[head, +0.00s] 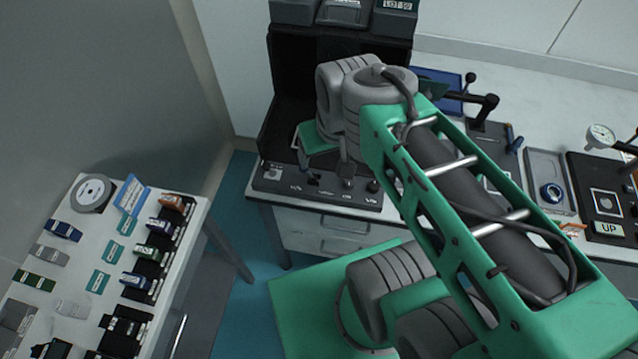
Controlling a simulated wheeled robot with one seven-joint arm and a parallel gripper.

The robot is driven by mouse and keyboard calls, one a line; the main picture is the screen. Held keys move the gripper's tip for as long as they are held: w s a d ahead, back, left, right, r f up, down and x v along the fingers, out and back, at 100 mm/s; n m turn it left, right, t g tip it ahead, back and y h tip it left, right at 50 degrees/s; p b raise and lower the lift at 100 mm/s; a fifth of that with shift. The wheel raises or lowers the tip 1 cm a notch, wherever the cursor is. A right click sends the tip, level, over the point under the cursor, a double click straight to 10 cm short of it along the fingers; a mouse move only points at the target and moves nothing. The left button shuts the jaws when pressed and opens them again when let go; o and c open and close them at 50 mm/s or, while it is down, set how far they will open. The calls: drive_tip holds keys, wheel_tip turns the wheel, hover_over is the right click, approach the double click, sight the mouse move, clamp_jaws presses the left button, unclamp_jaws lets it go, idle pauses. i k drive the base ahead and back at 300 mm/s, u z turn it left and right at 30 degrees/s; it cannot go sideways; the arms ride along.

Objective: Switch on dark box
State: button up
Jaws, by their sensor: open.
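The dark box (292,75) is a black, open-fronted housing on the far bench. A dark control panel (318,197) with small knobs and switches runs along its front edge. My green-and-grey arm reaches over from the right and covers the box's right part. My gripper (326,168) is at the mouth of the box, just above and behind the panel. It is open, and nothing shows between its fingers. The wrist hides part of the fingers and the box's inside. I cannot tell whether the gripper touches a switch, or the switch's position.
Right of the box, the bench holds a black clamp stand (487,108), a tray with a blue-ringed part (552,193) and a dial gauge (600,136). A side table (82,228) at left carries several small labelled modules. Blue floor (240,290) shows between the tables.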

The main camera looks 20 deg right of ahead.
sight(265, 165)
drive_tip(key=k, duration=0.5)
drive_tip(key=u, duration=1.2)
drive_tip(key=i, duration=0.55)
drive_tip(key=u, duration=1.1)
